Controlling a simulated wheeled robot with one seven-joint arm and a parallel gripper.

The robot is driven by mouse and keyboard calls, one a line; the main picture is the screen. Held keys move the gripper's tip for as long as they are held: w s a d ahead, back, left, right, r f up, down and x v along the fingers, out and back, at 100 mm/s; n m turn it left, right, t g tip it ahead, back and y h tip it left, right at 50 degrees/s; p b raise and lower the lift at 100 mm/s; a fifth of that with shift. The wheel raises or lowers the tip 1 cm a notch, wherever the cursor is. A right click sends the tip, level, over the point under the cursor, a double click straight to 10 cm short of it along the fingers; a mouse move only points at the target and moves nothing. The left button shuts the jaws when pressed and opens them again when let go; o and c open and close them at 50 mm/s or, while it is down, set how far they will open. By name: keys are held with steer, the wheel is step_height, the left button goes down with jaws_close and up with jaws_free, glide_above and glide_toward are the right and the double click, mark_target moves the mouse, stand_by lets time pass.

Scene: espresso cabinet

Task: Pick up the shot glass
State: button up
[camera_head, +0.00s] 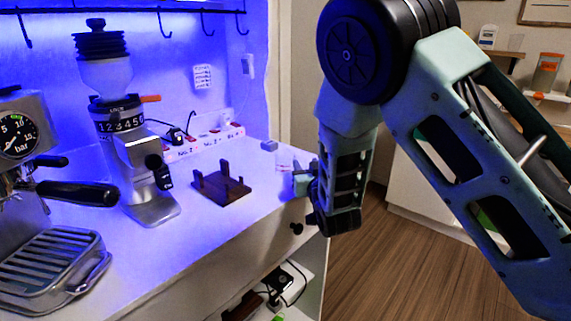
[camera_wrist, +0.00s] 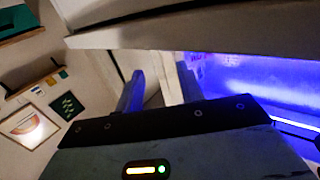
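A small clear glass (camera_head: 284,162), likely the shot glass, stands on the white counter near its right edge. It is faint and partly hidden by my gripper. My gripper (camera_head: 298,180) is at the counter's right edge, beside the glass. In the wrist view, the two fingers of my gripper (camera_wrist: 160,84) stand apart with a gap between them. I cannot make out the glass between them there. Whether the fingers touch or straddle the glass is unclear.
A dark wooden stand (camera_head: 222,188) with upright pegs is left of my gripper. A grinder (camera_head: 140,175) and an espresso machine (camera_head: 45,240) stand further left. A power strip (camera_head: 205,141) runs along the back. Open shelves lie below the counter (camera_head: 225,225).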

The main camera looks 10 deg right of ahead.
jaws_close()
steer(key=shift+r, duration=0.15)
